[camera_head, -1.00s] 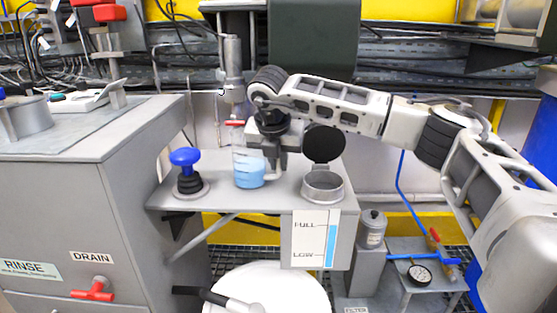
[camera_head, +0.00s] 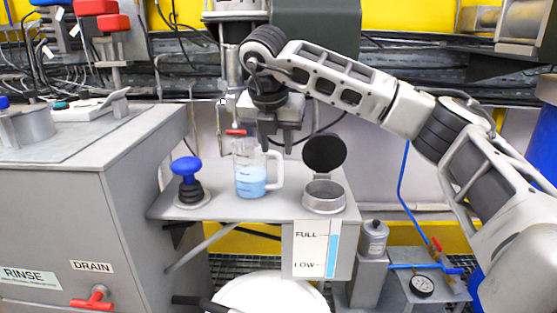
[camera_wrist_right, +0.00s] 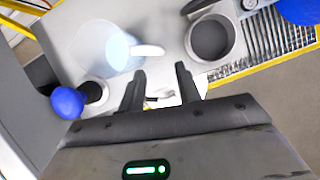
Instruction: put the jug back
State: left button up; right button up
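The clear jug (camera_head: 251,170) with light blue liquid in its lower part stands upright on the grey shelf (camera_head: 225,207), between the blue-topped plunger and the open filler neck. Its handle (camera_head: 276,170) faces right. In the right wrist view the jug (camera_wrist_right: 100,45) is pale and blurred, with its white handle (camera_wrist_right: 148,50) towards the filler neck. My right gripper (camera_head: 277,143) is above the handle, clear of it and empty. Its fingers are apart in the wrist view (camera_wrist_right: 160,75). My left gripper is not in view.
The filler neck (camera_head: 324,195) has its black lid (camera_head: 324,153) raised, close right of the jug. The blue knob (camera_head: 187,166) stands left. A metal nozzle with a red lever (camera_head: 236,132) hangs just above the jug. A FULL/LOW gauge (camera_head: 317,248) is on the shelf's front.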

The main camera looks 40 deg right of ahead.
jog(key=s+a+f+n+g+y, duration=0.1)
jog(key=s+a+f+n+y, duration=0.2)
jog(key=a, duration=0.5)
jog(key=a+f+n+g+y, duration=0.1)
jog(key=a+f+n+y, duration=0.2)
jog(key=a, duration=0.4)
jog(key=s+a+f+n+g+y, duration=0.1)
jog(key=s+a+f+y, duration=0.15)
jog(key=a+f, duration=0.4)
jog(key=s+a+r+m+g+y, duration=0.1)
jog(key=s+a+r+y, duration=0.2)
jog(key=s+a+y, duration=0.35)
jog(key=s+a+r+m+y, duration=0.1)
jog(key=s+a+r+y, duration=0.25)
jog(key=a+y, duration=0.6)
jog(key=w+d+f+m+t+h, duration=0.2)
jog(key=d+f+m+t+h, duration=0.35)
jog(key=m+t, duration=0.5)
jog(key=w+d+f+m+t+h, duration=0.2)
jog(key=d+f+m+t+h, duration=0.45)
jog(key=m, duration=0.65)
jog(key=s+d+f+m+g+h, duration=0.2)
jog(key=s+f+m, duration=0.1)
jog(key=s+f, duration=0.2)
jog(key=s+d+f+m+g+h, duration=0.2)
jog(key=s+f+m+h, duration=0.1)
jog(key=s+f, duration=0.3)
notch_tip(320, 180, down, 2)
jog(key=shift+d+f+g, duration=0.2)
jog(key=shift+d+g, duration=0.2)
